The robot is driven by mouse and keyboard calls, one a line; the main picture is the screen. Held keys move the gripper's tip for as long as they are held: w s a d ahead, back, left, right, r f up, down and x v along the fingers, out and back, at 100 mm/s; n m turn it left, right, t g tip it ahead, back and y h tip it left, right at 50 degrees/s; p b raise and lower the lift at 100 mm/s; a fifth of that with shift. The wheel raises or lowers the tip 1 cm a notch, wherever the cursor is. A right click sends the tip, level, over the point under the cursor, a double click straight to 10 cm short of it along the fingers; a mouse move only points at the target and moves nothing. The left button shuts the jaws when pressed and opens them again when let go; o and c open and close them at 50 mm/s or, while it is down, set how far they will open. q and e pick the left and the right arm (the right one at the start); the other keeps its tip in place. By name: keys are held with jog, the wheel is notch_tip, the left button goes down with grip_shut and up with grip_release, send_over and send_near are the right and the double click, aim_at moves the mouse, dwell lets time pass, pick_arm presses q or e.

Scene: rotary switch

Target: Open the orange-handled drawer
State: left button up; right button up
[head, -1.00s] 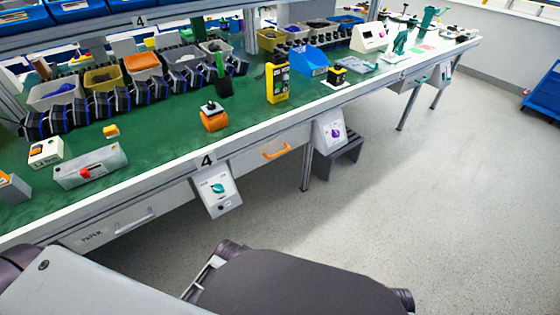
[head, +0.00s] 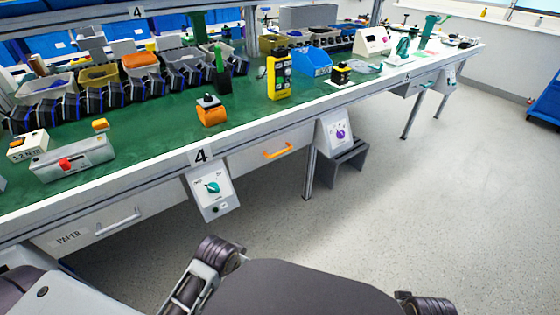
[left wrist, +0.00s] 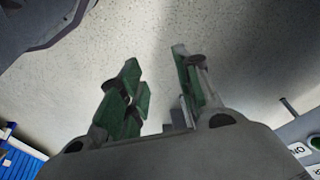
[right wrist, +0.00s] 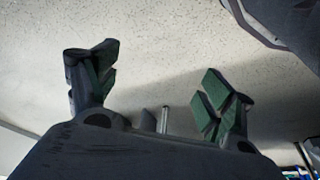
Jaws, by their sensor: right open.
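The orange handle (head: 277,150) is on the front of a grey drawer (head: 245,163) under the green-topped workbench, right of the "4" label. The drawer front looks flush with the bench. My left gripper (left wrist: 160,88) is open and empty in the left wrist view, over bare floor. My right gripper (right wrist: 158,78) is open and empty in the right wrist view, also over floor. Neither gripper's fingers show in the head view, and both are apart from the handle.
A switch box with a teal knob (head: 213,188) hangs left of the drawer, and one with a purple knob (head: 340,134) hangs right. A second drawer with a grey handle (head: 118,222) is further left. A grey step stool (head: 340,165) stands below. The floor in front is clear.

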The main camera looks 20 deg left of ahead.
pick_arm(q)
jog(key=w+d+r+m+t+y+b, duration=0.1)
jog(key=w+r+m+t, duration=0.5)
jog(key=w, duration=0.6)
jog(key=w+d+r+m+t+y+b, duration=0.1)
jog(key=w+r+m+t+b, duration=0.1)
jog(key=w+r+m+t, duration=0.5)
jog(key=w+r, duration=0.3)
jog(key=w, duration=0.3)
jog(key=shift+w+r, duration=0.2)
pick_arm(e)
jog(key=s+a+f+t+y, duration=0.1)
jog(key=a+f+t+y, duration=0.1)
jog(key=a+f, duration=0.7)
jog(key=shift+t+y, duration=0.4)
jog(key=shift+y, duration=0.5)
pick_arm(q)
jog(key=shift+d, duration=0.1)
